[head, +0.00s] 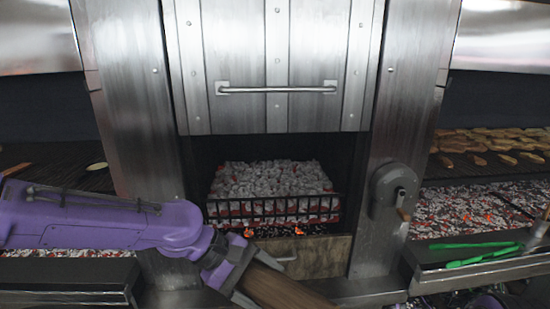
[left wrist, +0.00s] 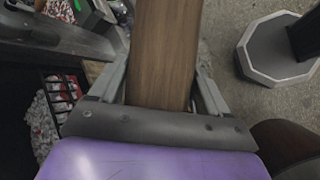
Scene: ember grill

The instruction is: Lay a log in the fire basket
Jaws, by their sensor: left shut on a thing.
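My left gripper (head: 245,273) is shut on a brown wooden log (head: 285,290), low in front of the grill. The log also fills the middle of the left wrist view (left wrist: 165,50), between the two fingers (left wrist: 160,88). Its far end runs out of both pictures. The fire basket (head: 275,208) is a black wire basket in the open firebox, filled with grey and glowing coals. The gripper and log are in front of the basket and below it, apart from it. The basket's edge shows at the left of the left wrist view (left wrist: 62,90). My right gripper is not in view.
A raised steel door (head: 277,110) with a bar handle hangs above the firebox. A round crank (head: 394,190) is on the right post. Grills with coals flank the firebox. Green tongs (head: 475,253) lie on the right ledge. A grey octagonal base (left wrist: 280,50) stands on the floor.

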